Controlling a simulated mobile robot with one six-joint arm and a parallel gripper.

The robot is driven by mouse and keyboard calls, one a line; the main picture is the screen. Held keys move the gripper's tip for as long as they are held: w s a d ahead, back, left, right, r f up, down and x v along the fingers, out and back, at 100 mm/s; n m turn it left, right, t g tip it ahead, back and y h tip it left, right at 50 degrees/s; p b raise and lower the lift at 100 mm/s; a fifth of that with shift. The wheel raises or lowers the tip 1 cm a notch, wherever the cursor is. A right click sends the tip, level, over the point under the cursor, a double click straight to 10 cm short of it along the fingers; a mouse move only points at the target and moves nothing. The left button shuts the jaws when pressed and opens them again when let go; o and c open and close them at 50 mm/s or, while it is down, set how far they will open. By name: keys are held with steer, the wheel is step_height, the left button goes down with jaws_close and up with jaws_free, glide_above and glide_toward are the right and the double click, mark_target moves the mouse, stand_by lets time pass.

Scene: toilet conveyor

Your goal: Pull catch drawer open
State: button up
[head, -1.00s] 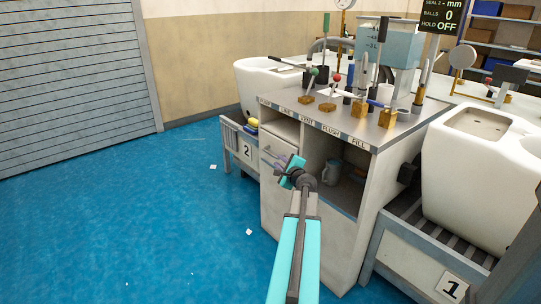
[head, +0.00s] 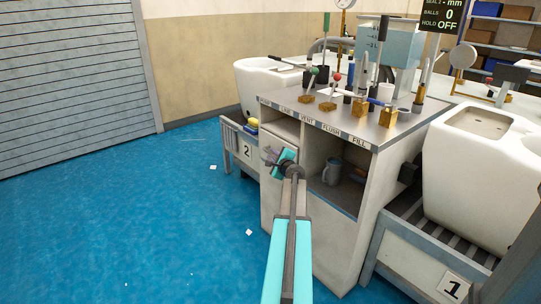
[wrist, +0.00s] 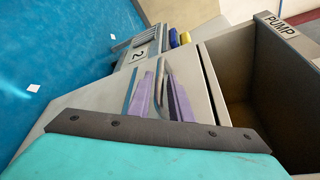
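The catch drawer appears to be the pale front (head: 284,136) at the upper left of the grey cabinet, below an open shelf space. It also shows in the wrist view (wrist: 192,62). It looks closed or nearly so. My gripper (head: 270,156) is at this front, with its purple fingers pointing at it. In the wrist view the two fingers (wrist: 162,95) stand a small gap apart, with a thin grey bar between them that may be the handle. I cannot tell whether they press on it.
The cabinet top (head: 290,108) carries several levers on wooden blocks. An open compartment to the right holds a grey mug (head: 331,172). A low rack marked 2 (head: 240,150) stands left of the cabinet. White toilet (head: 475,180) sits on rollers at right.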

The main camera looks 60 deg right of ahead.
steer(key=shift+x, duration=1.55)
jaws_close()
